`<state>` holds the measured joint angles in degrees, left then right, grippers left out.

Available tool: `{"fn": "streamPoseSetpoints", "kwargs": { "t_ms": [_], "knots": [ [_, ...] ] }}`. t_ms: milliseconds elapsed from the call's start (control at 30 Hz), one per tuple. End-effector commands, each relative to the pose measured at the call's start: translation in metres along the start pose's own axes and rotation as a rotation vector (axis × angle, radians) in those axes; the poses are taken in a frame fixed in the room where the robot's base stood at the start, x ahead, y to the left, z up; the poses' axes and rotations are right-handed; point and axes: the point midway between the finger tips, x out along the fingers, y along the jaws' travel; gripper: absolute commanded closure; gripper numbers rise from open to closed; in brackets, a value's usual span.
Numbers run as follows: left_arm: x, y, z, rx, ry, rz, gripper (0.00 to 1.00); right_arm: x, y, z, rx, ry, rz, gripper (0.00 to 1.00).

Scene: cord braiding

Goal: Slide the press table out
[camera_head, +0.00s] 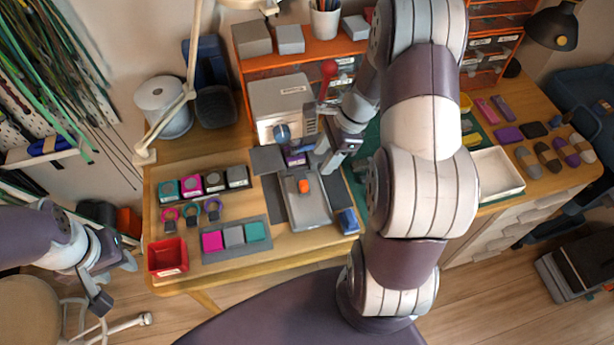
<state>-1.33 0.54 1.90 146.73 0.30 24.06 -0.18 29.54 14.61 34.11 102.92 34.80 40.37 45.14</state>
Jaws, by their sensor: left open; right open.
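The press (281,103) is a pale box-shaped machine at the back middle of the wooden bench, with a red-knobbed lever (328,70) at its right. A grey metal press table (310,210) extends in front of it towards the bench's front edge. A small orange piece (304,186) lies on the press table. My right gripper (324,162) is open near the table's back right, in front of the press; whether it touches anything is unclear. My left gripper (104,283) is open and low at the left, off the bench, far from the press.
Left of the press table are labelled colour blocks (215,182), coloured rings (190,212), a grey mat (235,253) with several squares and a red bin (167,257). A blue block (348,221) sits at its right. A white tray (497,175) stands further right. My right arm hides the bench's middle.

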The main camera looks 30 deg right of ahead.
Motion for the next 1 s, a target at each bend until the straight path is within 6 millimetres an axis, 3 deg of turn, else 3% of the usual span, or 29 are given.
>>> {"fn": "streamPoseSetpoints", "kwargs": {
  "t_ms": [200, 400, 533, 800, 933, 967, 1000],
  "knots": [
    [0.007, 0.0, 0.001, 0.0, 0.0, 0.0, 0.57, 0.059, 0.002, -0.001, -0.003, 0.0, 0.006, 0.51],
    [0.012, 0.0, 0.001, 0.0, 0.0, 0.0, 0.57, 0.097, 0.001, -0.001, -0.004, 0.001, 0.002, 0.51],
    [0.012, 0.0, 0.001, 0.0, 0.0, 0.0, 0.57, 0.107, 0.0, -0.001, -0.005, 0.002, 0.001, 0.51],
    [0.012, 0.0, 0.001, 0.0, 0.0, 0.0, 0.57, 0.109, 0.0, -0.001, -0.006, 0.002, 0.0, 0.51],
    [0.012, 0.0, 0.001, 0.0, 0.0, 0.0, 0.57, 0.109, 0.0, -0.001, -0.006, 0.002, 0.0, 0.93],
    [0.012, 0.0, 0.001, 0.0, 0.0, 0.0, 0.57, 0.109, 0.0, -0.001, -0.006, 0.002, 0.0, 1.0],
    [0.012, 0.0, 0.001, 0.0, 0.0, 0.0, 0.57, 0.109, 0.0, -0.001, -0.006, 0.002, 0.0, 1.0]
  ]
}}
